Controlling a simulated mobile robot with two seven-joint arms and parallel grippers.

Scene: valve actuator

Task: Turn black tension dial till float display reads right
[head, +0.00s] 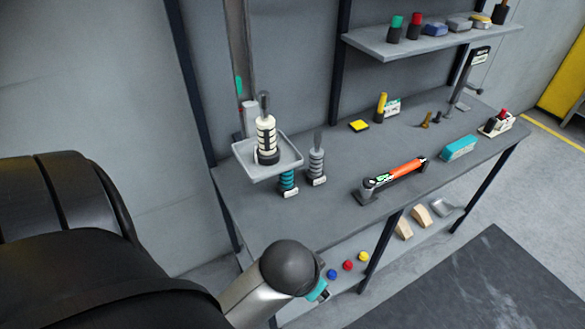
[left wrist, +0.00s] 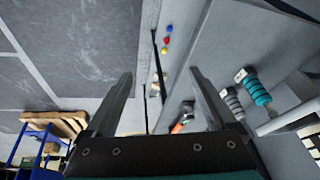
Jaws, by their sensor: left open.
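An orange and black tool (head: 405,169) lies on the bench, with a small white and green panel (head: 382,178) near its dark left end. I cannot tell for sure which part is the black tension dial or the float display, and no reading is legible. My left gripper (left wrist: 161,75) is open and empty, apart from the bench things. My right gripper is not in view.
A tray (head: 282,170) with a white-ringed cylinder stands at the bench's left, near teal (head: 288,182) and grey (head: 316,165) ringed cylinders. A teal block (head: 459,148) lies at the right. Red, blue and yellow knobs (head: 348,265) sit on the lower shelf. An upper shelf (head: 385,45) overhangs the back.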

